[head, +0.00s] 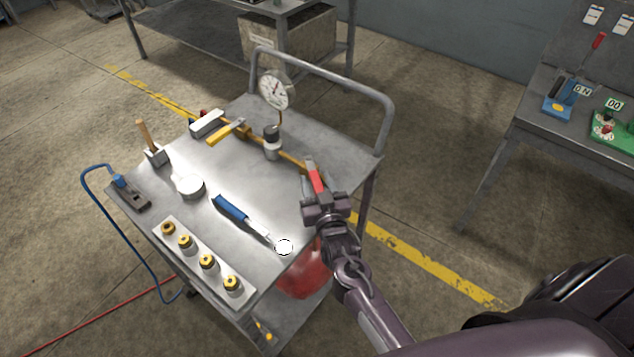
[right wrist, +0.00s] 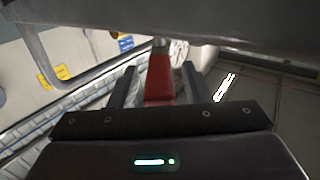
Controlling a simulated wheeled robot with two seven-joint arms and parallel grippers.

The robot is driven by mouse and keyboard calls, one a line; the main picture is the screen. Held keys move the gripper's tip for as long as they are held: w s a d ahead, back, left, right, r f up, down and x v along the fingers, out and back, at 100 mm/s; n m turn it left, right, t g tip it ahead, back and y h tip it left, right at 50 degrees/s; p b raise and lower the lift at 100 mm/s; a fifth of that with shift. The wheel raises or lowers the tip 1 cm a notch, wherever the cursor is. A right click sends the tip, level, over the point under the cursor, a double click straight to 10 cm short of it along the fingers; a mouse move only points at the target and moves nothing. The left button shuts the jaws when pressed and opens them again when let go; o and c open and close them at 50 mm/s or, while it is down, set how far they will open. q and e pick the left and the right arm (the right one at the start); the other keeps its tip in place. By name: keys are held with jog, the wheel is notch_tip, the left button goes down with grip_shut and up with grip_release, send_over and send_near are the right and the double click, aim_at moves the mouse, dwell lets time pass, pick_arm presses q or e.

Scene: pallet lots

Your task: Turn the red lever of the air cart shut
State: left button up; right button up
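The air cart (head: 325,146) is a grey metal cart with a tubular handle. A brass pipe with a round white gauge (head: 274,90) runs across its top. The red lever (head: 316,180) sits at the pipe's near right end, by the cart's right edge. My right gripper (head: 314,178) is over it. In the right wrist view the red lever (right wrist: 159,80) stands between the two fingers of my right gripper (right wrist: 160,88), with a gap visible on each side. The valve body under the lever is mostly hidden. My left gripper is out of view.
On the cart top lie a blue-handled wrench (head: 232,209), a white block with several brass fittings (head: 205,262), a mallet (head: 152,145) and a white round tin (head: 188,186). A red tank (head: 302,275) sits below. A bench (head: 570,125) stands at right.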

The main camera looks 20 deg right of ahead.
jog(key=s+a+b, duration=0.1)
jog(key=s, duration=0.6)
jog(key=shift+s, duration=0.35)
